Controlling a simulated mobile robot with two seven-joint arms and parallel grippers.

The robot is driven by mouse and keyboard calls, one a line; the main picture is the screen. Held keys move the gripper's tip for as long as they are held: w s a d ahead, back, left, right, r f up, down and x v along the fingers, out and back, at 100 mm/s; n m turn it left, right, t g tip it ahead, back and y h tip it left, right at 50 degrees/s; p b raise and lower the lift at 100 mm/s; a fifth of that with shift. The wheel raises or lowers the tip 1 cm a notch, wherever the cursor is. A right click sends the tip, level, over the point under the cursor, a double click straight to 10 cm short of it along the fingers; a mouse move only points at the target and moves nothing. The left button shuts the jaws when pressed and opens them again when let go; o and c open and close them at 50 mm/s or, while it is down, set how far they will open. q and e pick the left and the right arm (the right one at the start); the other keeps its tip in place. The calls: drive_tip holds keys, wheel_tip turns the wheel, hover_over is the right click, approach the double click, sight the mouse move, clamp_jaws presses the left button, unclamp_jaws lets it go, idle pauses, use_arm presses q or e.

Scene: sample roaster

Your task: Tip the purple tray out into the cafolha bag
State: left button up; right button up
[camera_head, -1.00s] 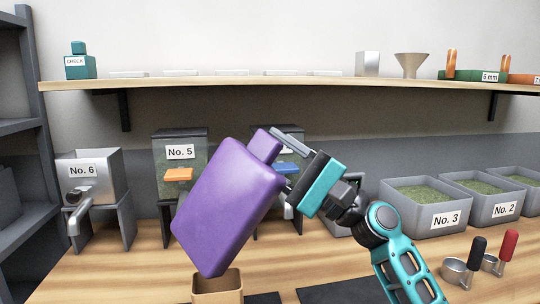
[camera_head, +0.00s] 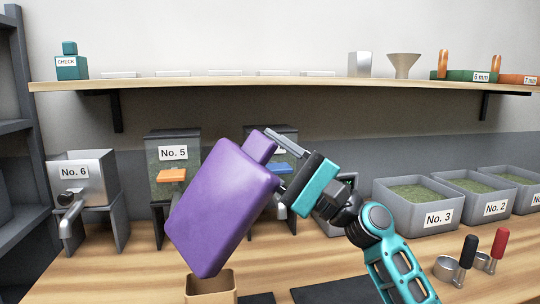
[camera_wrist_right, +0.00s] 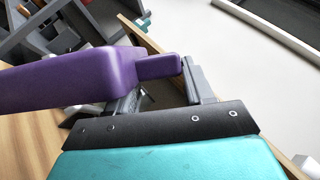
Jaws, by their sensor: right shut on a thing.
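The purple tray (camera_head: 222,207) is tilted steeply, its lower end just above an open brown bag (camera_head: 212,286) at the bottom of the head view. No lettering shows on the bag, so I cannot tell if it is the cafolha bag. My right gripper (camera_head: 278,160) is shut on the tray's short handle at its upper end. The tray (camera_wrist_right: 60,78) and the gripper (camera_wrist_right: 165,85) also show in the right wrist view. The tray's inside faces away, so its contents are hidden. My left gripper is not in view.
Bins No. 3 (camera_head: 440,217) and No. 2 (camera_head: 495,207) hold green material at the right. Dispensers No. 5 (camera_head: 172,152) and No. 6 (camera_head: 75,172) stand behind the tray. A shelf (camera_head: 300,85) runs above.

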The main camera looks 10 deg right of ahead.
idle(0.5)
drive_tip(key=shift+r+p, duration=1.2)
drive_tip(key=shift+r, duration=0.4)
drive_tip(key=shift+w+d+f, duration=0.1)
drive_tip(key=shift+d, duration=0.05)
